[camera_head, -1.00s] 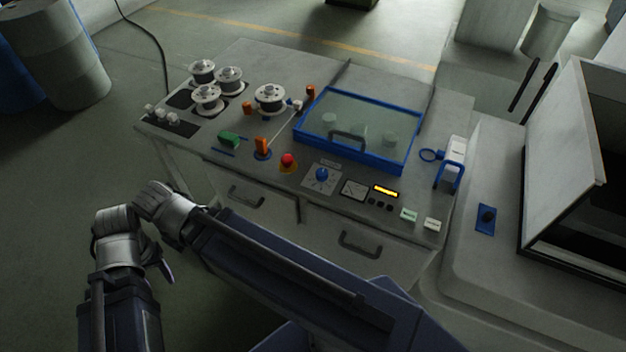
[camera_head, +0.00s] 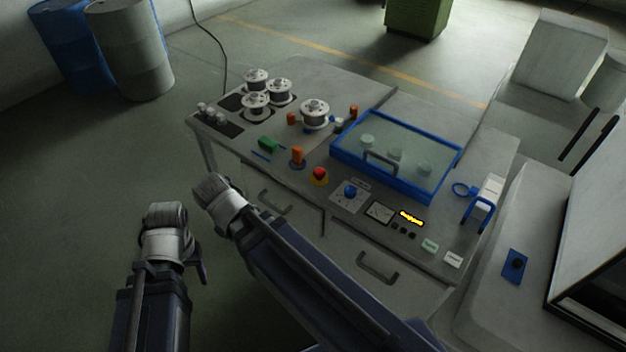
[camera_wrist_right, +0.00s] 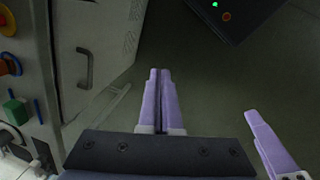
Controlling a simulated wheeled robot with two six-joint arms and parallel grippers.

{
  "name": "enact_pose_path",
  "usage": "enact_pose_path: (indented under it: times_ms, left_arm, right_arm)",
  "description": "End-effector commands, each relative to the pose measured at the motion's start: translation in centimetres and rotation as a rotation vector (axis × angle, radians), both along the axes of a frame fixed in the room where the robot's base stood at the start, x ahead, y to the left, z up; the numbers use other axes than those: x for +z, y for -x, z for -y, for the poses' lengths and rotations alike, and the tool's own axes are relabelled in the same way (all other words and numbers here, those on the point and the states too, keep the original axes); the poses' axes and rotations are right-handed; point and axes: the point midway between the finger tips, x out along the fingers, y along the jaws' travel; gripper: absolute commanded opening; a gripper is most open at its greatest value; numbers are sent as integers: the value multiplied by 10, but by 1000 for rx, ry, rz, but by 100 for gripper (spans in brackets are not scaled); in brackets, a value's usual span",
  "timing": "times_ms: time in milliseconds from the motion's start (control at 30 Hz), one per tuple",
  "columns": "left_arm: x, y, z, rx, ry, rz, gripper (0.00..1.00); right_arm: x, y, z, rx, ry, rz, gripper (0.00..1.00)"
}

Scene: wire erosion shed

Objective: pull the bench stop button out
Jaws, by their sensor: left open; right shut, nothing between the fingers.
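The bench stop button (camera_head: 319,173) is a red mushroom head on a yellow collar, at the bench's front edge. In the right wrist view part of it shows at the upper left edge, with its yellow collar (camera_wrist_right: 7,22). I cannot tell whether it is pressed in or out. My left gripper (camera_head: 201,268) hangs low in front of the bench, left of and below the button, open and apart from it. My right gripper (camera_wrist_right: 160,72) is shut and empty, with pale purple fingers, right of the button in its wrist view. In the head view my arm hides it.
An orange post (camera_head: 297,157), a green block (camera_head: 268,145) and a blue knob (camera_head: 350,191) flank the button. A blue-framed clear cover (camera_head: 398,155) lies behind. A drawer handle (camera_head: 275,200) sticks out below. Floor at left is clear up to the drums (camera_head: 130,50).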

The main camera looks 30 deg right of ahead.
Motion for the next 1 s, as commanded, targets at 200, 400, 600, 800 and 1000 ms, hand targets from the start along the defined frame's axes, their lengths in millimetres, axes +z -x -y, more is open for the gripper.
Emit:
enact_pose_path:
  times_ms: [200, 400, 600, 800, 1000]
  left_arm:
    - [-2, 0, 0, 0, 0, 0, 54]
    - [-3, 0, 0, 0, 0, 0, 54]
    - [-4, 0, 0, 0, 0, 0, 54]
    - [-4, 0, 0, 0, 0, 0, 54]
    - [-4, 0, 0, 0, 0, 0, 54]
  right_arm:
    - [7, -58, 79, 491, 172, -34, 0]
    - [18, -93, 150, 909, 341, -158, 0]
    - [27, -109, 198, 1185, 447, -293, 0]
    - [31, -114, 216, 1296, 484, -360, 0]
    - [31, -114, 218, 1308, 488, -366, 0]
